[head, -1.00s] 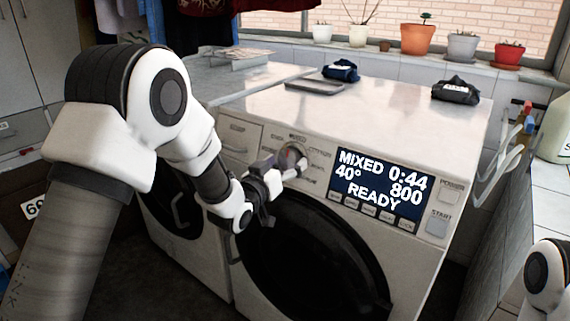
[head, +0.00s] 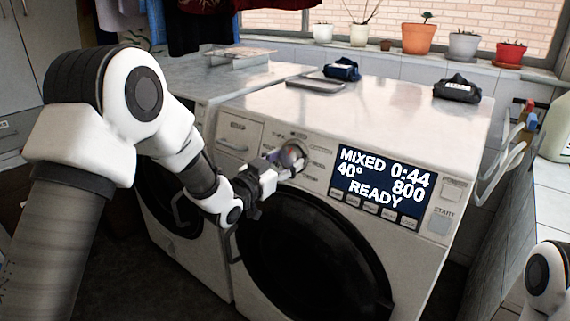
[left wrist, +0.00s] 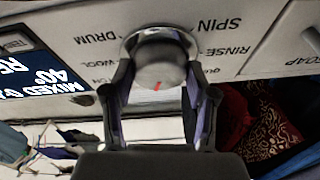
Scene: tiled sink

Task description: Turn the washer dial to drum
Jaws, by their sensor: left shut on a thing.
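The washer dial (head: 293,155) is a round silver knob on the front panel of the washer (head: 400,107), left of the display (head: 382,186), which reads MIXED, 40°, 0:44, 800, READY. My left gripper (head: 285,163) reaches it from the left and is shut on the dial. In the left wrist view the dial (left wrist: 158,66) sits between the two fingers, with a red mark on its edge nearest the gripper. That view is upside down; DRUM, SPIN, RINSE and WOOL labels ring the dial. The right gripper is out of view; only part of my right arm shows at the lower right.
A second white machine (head: 200,85) stands at the left. A grey tray (head: 316,84) and dark folded bundles lie on the washer top. Potted plants line the window sill. A white rack (head: 498,150) hangs on the right wall.

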